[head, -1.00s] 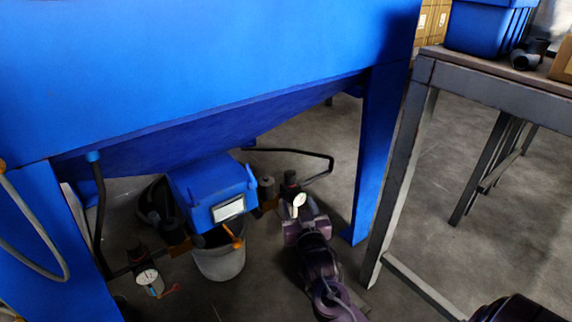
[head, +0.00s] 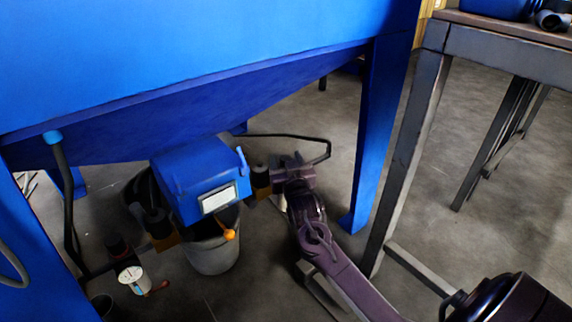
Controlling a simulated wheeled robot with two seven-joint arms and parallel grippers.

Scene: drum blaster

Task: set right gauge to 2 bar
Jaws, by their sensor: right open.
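My right gripper (head: 291,168), dark purple, reaches up from the lower right to the pipework right of the blue box. Its jaws are open, but the fingers are hard to make out against the dark fittings. The right gauge is mostly or fully hidden behind my gripper and wrist, so I cannot read its dial or tell whether the gripper touches its regulator. A second gauge with a white dial (head: 131,275) and a red-handled lever shows at the lower left; its reading is too small to tell. My left gripper is out of view.
The blue box (head: 201,180) with a white label hangs over a grey bucket (head: 213,251). The blue hopper (head: 200,95) overhangs the pipework. A blue leg (head: 375,140) and a grey table frame (head: 410,140) stand close to the right of my arm.

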